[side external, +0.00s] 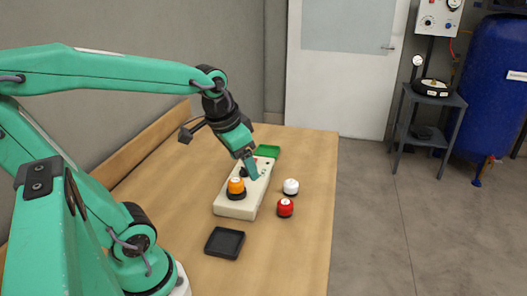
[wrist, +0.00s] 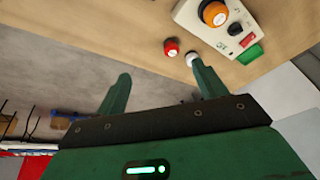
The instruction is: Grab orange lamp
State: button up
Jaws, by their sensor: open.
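The orange lamp (side external: 236,185) sits upright in a black base on the near part of a cream box (side external: 234,209). In the wrist view the orange lamp (wrist: 214,13) is at the top right, cut by the frame edge, beyond the right finger and outside the space between the fingers. My gripper (side external: 252,173) hangs over the far part of the box, just right of and beyond the lamp. In the wrist view my gripper (wrist: 160,84) has its fingers wide apart with nothing between them. The side view does not settle its height above the box.
A white lamp (side external: 291,187) and a red lamp (side external: 285,207) stand on the table right of the box. A black square tray (side external: 224,242) lies in front, and a green tray (side external: 267,151) lies at the box's far end. The table's right side is clear.

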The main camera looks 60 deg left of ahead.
jog(key=w+a+f+g, duration=0.2)
jog(key=w+a+f, duration=0.15)
jog(key=a, duration=0.35)
jog(key=g, duration=0.2)
send_over(236, 180)
jog(key=shift+h, duration=0.3)
notch_tip(236, 180, down, 5)
jog(key=shift+s+f, duration=0.1)
jog(key=shift+s, duration=0.05)
jog(key=shift+f, duration=1.3)
jog(key=shift+f, duration=2.6)
jog(key=shift+w, duration=0.2)
jog(key=c, duration=1.2)
jog(key=shift+r, duration=0.2)
